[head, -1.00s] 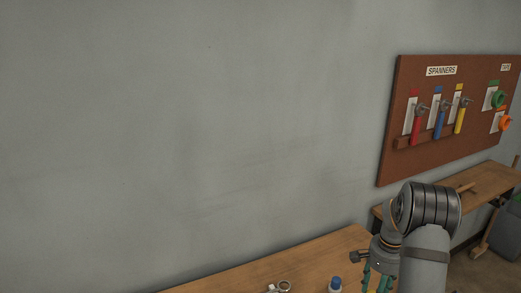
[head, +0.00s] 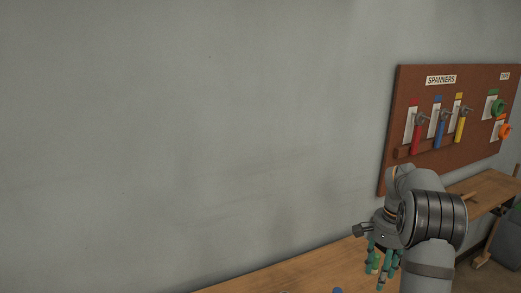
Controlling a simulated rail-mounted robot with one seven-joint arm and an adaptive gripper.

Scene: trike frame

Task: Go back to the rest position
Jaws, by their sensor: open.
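My gripper (head: 381,277) hangs at the lower right, its teal fingers pointing down above the wooden table (head: 290,272). The fingers are apart. A small pale green shape shows among them, too small to tell whether it is part of the gripper or something behind it. My arm comes in from the bottom right and bends over at the grey, ringed joint.
A brown board (head: 393,125) on the wall holds red (head: 415,139), blue (head: 439,134) and yellow (head: 461,129) spanners. Green (head: 497,107) and orange (head: 502,131) rolls hang at its right. A wooden bench (head: 490,187) stands below. A blue top (head: 337,290) shows at the bottom edge.

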